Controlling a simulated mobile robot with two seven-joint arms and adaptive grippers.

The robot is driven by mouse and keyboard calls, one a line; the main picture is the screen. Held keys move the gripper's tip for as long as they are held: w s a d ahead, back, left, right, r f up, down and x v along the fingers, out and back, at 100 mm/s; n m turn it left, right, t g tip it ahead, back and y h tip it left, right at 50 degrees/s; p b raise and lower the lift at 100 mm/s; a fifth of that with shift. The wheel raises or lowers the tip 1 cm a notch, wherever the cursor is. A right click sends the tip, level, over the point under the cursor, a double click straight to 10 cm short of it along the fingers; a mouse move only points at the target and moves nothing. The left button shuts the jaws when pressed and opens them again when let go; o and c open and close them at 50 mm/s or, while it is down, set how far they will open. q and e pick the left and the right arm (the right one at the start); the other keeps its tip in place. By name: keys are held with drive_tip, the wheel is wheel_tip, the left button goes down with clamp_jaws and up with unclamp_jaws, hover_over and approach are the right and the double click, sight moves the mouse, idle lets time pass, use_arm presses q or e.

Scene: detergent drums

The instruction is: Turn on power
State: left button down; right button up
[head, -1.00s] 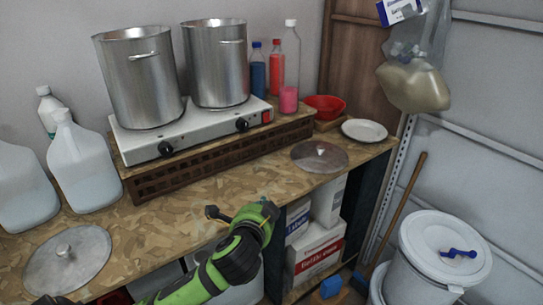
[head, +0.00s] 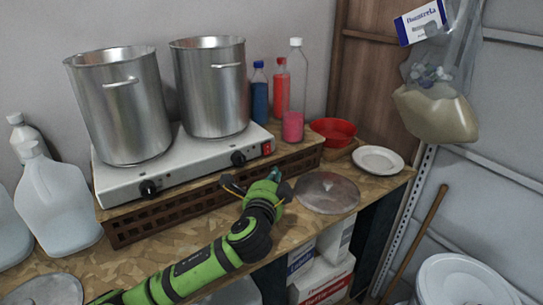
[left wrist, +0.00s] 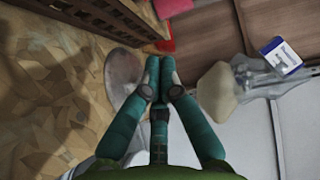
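A white double hot plate (head: 195,163) stands on a brown lattice crate (head: 185,205) on the workbench. Its front has two black knobs (head: 148,190) and a red power switch (head: 267,148) at the right end. I cannot tell the switch's position. My left gripper (head: 274,180) is in front of the crate's right part, below the switch and apart from it. In the left wrist view the teal fingers (left wrist: 159,78) are together with nothing seen between them. The right gripper is not in view.
Two steel pots (head: 118,105) stand on the hot plate. Bottles (head: 259,95), a red bowl (head: 333,131), a white plate (head: 377,160) and a round metal lid (head: 327,192) are to the right. White jugs (head: 55,198) stand at the left. A bag (head: 436,110) hangs at right.

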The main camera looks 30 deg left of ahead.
sight(267, 149)
use_arm(q)
drive_tip(key=w+a+p, duration=0.1)
drive_tip(key=w+a, duration=0.1)
drive_tip(key=w+a+p, duration=0.1)
drive_tip(key=w+a, duration=0.1)
drive_tip(key=w, duration=0.1)
drive_tip(key=w+a+f+p, duration=0.1)
drive_tip(key=w+a, duration=0.1)
drive_tip(key=w, duration=0.1)
drive_tip(key=shift+w+a, duration=0.1)
drive_tip(key=shift+a, duration=0.1)
